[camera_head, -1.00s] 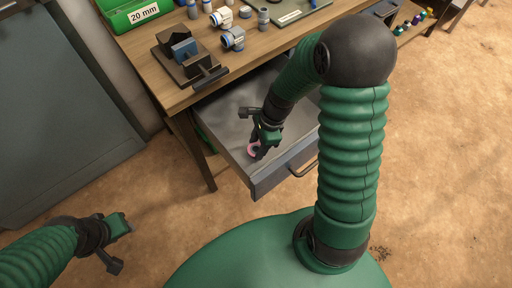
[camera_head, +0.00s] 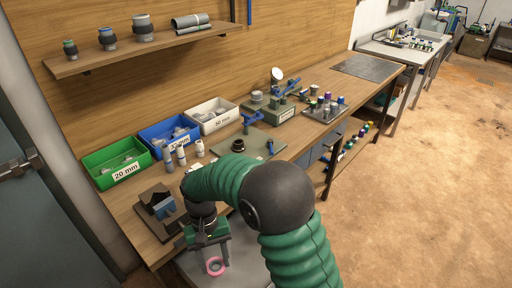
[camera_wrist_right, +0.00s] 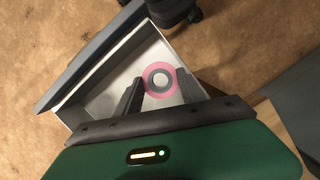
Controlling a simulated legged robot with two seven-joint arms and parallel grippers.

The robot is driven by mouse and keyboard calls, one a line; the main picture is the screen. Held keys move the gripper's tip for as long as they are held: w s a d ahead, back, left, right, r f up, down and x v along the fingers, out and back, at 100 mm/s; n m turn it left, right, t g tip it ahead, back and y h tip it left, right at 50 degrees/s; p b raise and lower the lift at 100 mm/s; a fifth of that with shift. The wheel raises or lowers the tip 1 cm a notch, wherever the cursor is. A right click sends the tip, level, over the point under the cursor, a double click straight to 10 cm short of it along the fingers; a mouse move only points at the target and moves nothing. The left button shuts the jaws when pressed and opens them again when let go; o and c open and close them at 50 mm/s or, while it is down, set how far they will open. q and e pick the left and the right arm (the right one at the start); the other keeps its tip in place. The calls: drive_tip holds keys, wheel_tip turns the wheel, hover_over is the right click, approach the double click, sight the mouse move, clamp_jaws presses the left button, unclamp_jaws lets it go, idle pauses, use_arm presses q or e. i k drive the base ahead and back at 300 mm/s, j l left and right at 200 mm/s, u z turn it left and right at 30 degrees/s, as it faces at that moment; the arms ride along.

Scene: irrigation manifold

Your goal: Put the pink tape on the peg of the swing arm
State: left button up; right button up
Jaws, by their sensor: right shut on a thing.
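The pink tape (camera_head: 215,266) is a small ring at the tips of my right gripper (camera_head: 212,256), which is shut on it. In the right wrist view the pink tape (camera_wrist_right: 148,72) lies between the two dark fingers of the gripper (camera_wrist_right: 160,90), with a grey inner ring, above the open drawer. A blue arm-like fixture (camera_head: 251,118) stands on the bench behind a grey-green mat. It may be the swing arm, but its peg is too small to make out. My left gripper is out of view.
The open drawer (camera_wrist_right: 100,103) lies below the right gripper. Green (camera_head: 117,166), blue (camera_head: 170,143) and white (camera_head: 212,118) bins line the bench back. A dark holder (camera_head: 157,203) is near my right forearm.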

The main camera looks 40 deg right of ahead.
sight(258, 116)
drive_tip(key=i+l, duration=0.1)
drive_tip(key=l, duration=0.7)
drive_tip(key=i+l, duration=0.1)
drive_tip(key=l, duration=1.45)
drive_tip(key=i, duration=0.05)
